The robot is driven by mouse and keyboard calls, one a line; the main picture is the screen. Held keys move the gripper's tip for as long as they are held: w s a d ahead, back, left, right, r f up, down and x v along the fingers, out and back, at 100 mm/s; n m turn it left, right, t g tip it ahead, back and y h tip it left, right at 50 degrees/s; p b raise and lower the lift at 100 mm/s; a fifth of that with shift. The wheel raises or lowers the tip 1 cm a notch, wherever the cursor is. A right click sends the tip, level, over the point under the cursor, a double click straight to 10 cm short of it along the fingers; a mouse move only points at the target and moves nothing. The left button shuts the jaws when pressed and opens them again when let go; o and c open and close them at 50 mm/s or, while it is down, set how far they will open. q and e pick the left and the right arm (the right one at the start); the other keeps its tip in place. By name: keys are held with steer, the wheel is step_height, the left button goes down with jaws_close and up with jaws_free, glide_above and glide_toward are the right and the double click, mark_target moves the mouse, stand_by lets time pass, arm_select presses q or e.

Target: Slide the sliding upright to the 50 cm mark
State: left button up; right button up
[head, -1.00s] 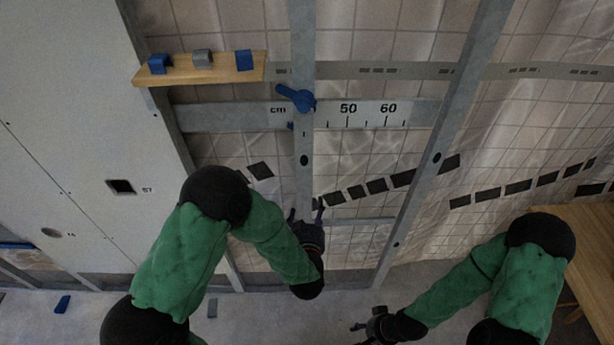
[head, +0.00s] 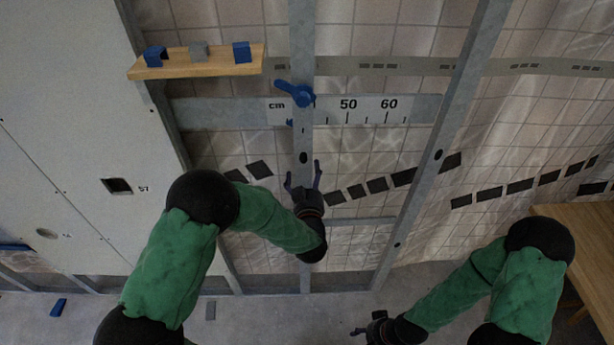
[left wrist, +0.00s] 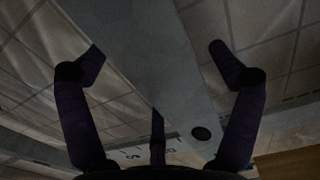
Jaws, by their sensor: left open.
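The sliding upright (head: 303,135) is a grey metal post crossing the scale strip (head: 368,110). It stands left of the printed 50 and covers the part of the scale just left of it. A blue clamp lever (head: 295,93) sits on the upright at the strip. My left gripper (head: 303,173) is open, low on the upright, with a finger on each side of it. The left wrist view shows the upright (left wrist: 150,45) between the spread fingers (left wrist: 160,62); contact cannot be told. My right gripper (head: 362,330) is low, apart from the upright; its jaws are unclear.
A wooden shelf (head: 200,63) with blue and grey blocks is at upper left, beside a large pale panel (head: 60,130). A slanting grey stud (head: 440,150) stands right of the scale. A wooden table (head: 580,230) is at lower right.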

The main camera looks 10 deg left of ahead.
arm_select(q)
steer(key=shift+w+a, duration=0.15)
steer(key=shift+w, duration=0.35)
steer(key=c, duration=1.7)
steer(key=w+d, duration=0.1)
steer(key=d, duration=0.4)
steer(key=w+d, duration=0.2)
steer(key=d, duration=0.3)
steer(key=w+d, duration=0.1)
steer(key=d, duration=0.4)
steer(key=shift+w+b, duration=0.15)
steer(key=shift+b, duration=0.25)
steer(key=o, duration=1.7)
